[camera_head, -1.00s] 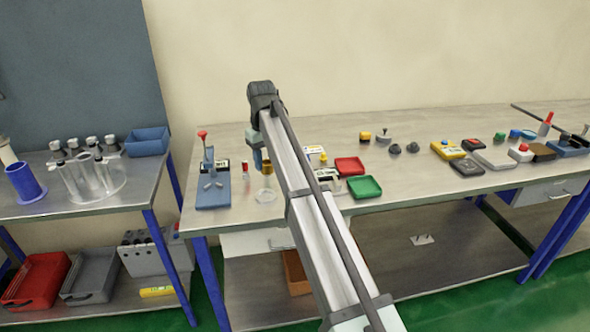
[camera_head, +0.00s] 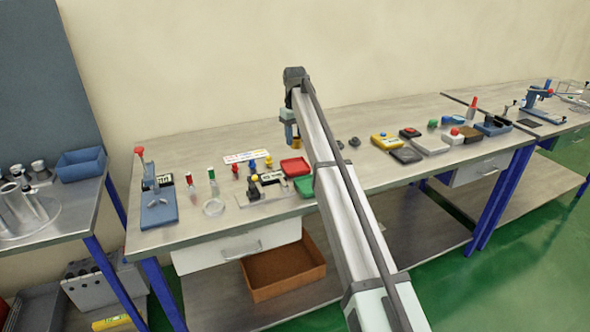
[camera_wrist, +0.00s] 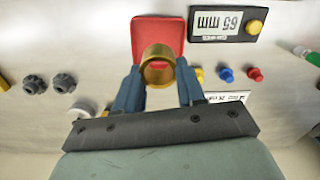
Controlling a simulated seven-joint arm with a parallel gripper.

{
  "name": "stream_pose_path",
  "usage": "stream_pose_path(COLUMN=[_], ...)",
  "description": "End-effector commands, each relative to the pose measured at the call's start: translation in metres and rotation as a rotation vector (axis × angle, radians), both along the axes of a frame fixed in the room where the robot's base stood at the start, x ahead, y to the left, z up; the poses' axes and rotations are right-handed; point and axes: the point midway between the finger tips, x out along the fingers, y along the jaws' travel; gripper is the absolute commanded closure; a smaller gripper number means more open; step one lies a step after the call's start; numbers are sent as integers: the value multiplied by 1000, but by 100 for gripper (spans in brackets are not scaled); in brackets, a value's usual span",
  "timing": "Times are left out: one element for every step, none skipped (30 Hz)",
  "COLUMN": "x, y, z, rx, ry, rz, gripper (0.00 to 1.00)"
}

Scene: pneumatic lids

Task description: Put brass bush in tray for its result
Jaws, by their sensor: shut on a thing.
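The brass bush (camera_wrist: 158,66) is a short gold ring in the wrist view. The two blue fingers of my gripper (camera_wrist: 159,74) are shut on it from both sides. The red tray (camera_wrist: 158,28) lies beyond the bush in that view, which overlaps its near edge. In the head view the red tray (camera_head: 296,167) sits just in front of the green tray's far side, and the green tray (camera_head: 304,185) is partly behind my arm. My gripper (camera_head: 291,136) is above the bench, behind the red tray in the picture, and partly hidden by my arm.
A gauge with a display (camera_wrist: 228,23) is beside the red tray. Dark knobs (camera_wrist: 50,84) and coloured pegs (camera_wrist: 226,75) flank the gripper. The bench front is fairly clear.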

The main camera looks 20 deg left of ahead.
Motion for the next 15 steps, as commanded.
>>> stream_pose_path(x=[10, 12, 14, 14, 13, 13, 13, 13, 13, 12, 12, 12, 12, 12, 12], y=[7, 9, 10, 10, 10, 10, 10, 10, 10, 10, 10, 10, 10, 9, 9], z=[3, 4, 4, 4, 4, 4, 4, 3, 2, 1, 0, -4, -7, -10, -16], rx=[2, 3, 5, 6, 7, 8, 9, 9, 9, 9, 9, 9, 8, 8, 8], ry=[-2, -4, -6, -8, -8, -10, -11, -11, -11, -11, -11, -11, -11, -11, -9], rz=[28, 48, 73, 92, 109, 127, 141, 151, 161, 168, 172, 175, 177, 177, 177], gripper=[97, 97, 97, 97, 97, 97, 97, 97, 97, 97, 97, 97, 97, 97, 97])
